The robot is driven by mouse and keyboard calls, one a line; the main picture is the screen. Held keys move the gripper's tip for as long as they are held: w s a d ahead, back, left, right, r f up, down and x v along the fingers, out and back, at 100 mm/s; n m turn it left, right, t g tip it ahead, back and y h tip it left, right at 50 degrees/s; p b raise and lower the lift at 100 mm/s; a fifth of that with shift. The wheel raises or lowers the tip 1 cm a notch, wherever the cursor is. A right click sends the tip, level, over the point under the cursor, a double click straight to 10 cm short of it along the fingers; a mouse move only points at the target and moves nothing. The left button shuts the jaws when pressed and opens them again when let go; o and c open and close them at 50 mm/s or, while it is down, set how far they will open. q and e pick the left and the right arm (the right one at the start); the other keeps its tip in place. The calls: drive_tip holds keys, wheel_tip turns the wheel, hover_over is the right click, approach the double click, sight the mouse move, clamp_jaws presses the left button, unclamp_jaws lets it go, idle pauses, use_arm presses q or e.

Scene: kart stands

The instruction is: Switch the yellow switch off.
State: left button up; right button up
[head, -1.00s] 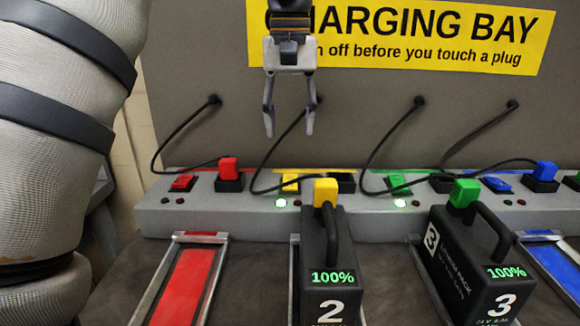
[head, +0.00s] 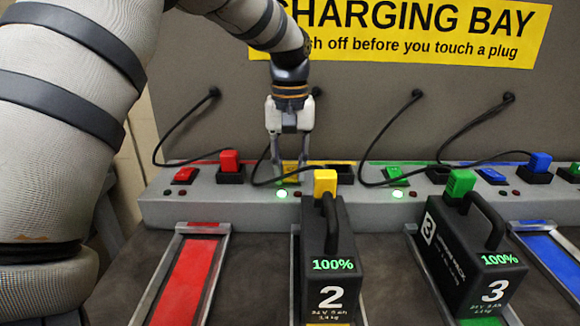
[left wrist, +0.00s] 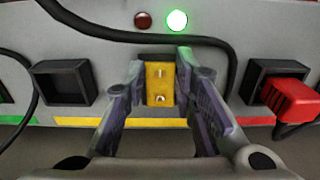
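The yellow switch (left wrist: 160,84) sits on the grey charging strip, below a lit green lamp (left wrist: 177,20) and a dark red lamp (left wrist: 143,20) in the left wrist view. My left gripper (left wrist: 160,66) is open, with one finger on each side of the switch. Whether a finger touches it is unclear. In the head view the left gripper (head: 289,168) points down over the strip, and its fingers partly hide the yellow switch (head: 290,179). The yellow lane's green lamp (head: 281,194) is lit there too. My right gripper is not in view.
The yellow plug (head: 325,183) sits on battery 2 (head: 331,262), close right of the gripper. A black cable (left wrist: 110,37) crosses near the fingertips. The red switch (head: 185,174) and red plug (head: 229,161) are to the left. Battery 3 (head: 470,262) stands to the right.

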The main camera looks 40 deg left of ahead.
sight(290, 175)
use_arm(q)
drive_tip(key=shift+w+a+f+g+h+b, duration=0.25)
drive_tip(key=shift+w+f+g+h+b, duration=0.15)
drive_tip(key=shift+g+h+b, duration=0.4)
clamp_jaws()
drive_tip(key=shift+s+r+g, duration=0.1)
drive_tip(key=shift+r+g, duration=0.2)
drive_tip(key=shift+r, duration=0.25)
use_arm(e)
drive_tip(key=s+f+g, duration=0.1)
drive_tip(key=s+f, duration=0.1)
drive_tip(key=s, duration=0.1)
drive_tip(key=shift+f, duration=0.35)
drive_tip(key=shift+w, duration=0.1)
use_arm(q)
drive_tip(key=o, duration=1)
unclamp_jaws()
drive_tip(key=shift+o, duration=0.2)
drive_tip(key=s+d+v, duration=0.1)
drive_tip(key=v, duration=0.8)
drive_tip(key=shift+s+r, duration=0.35)
drive_tip(key=shift+r, duration=0.3)
